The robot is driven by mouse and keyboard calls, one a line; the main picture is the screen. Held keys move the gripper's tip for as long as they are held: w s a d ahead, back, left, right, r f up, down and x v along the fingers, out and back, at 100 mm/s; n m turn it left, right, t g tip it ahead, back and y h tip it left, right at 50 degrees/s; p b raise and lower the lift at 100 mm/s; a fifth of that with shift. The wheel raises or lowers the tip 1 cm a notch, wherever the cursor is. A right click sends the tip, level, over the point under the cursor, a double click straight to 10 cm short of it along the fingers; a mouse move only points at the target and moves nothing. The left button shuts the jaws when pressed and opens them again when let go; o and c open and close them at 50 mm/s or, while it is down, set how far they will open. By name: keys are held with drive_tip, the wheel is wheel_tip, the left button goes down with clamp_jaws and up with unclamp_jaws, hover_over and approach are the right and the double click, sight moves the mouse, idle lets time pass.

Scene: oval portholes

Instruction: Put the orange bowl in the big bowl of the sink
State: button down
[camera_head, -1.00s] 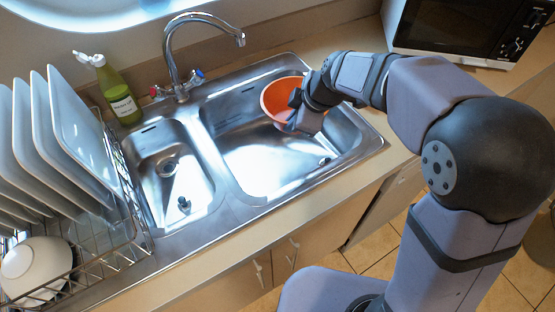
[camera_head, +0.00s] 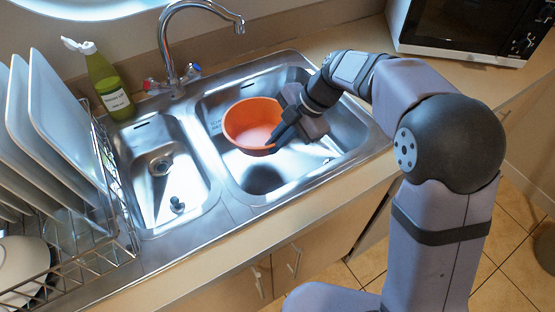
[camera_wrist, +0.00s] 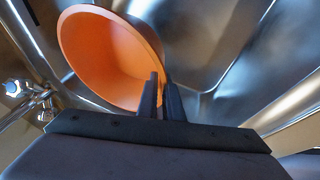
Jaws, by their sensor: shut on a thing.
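The orange bowl (camera_head: 252,124) is held over the big bowl of the sink (camera_head: 315,165), with its opening facing up and toward the head camera. A dark shadow lies on the basin floor below it, so it looks raised off the floor. My gripper (camera_head: 278,140) is shut on the right side of the bowl's rim. In the wrist view the two fingers (camera_wrist: 160,98) pinch the rim of the orange bowl (camera_wrist: 105,50), which looks tilted there.
The small sink bowl (camera_head: 165,180) is to the left, and the tap (camera_head: 170,50) stands behind. A green soap bottle (camera_head: 108,85) and a dish rack with plates (camera_head: 55,120) are at the left. A microwave (camera_head: 460,30) stands at the back right.

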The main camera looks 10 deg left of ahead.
drive_tip(key=shift+f+p, duration=0.45)
drive_tip(key=shift+f, duration=3.95)
drive_tip(key=shift+f, duration=0.15)
drive_tip(key=c, duration=1.9)
unclamp_jaws()
drive_tip(key=shift+r, duration=0.25)
drive_tip(key=shift+w+d+r, duration=0.1)
drive_tip(key=shift+d+r, duration=0.15)
drive_tip(key=shift+r, duration=0.05)
drive_tip(key=b+v, duration=0.1)
drive_tip(key=v, duration=1)
drive_tip(key=shift+r, duration=0.1)
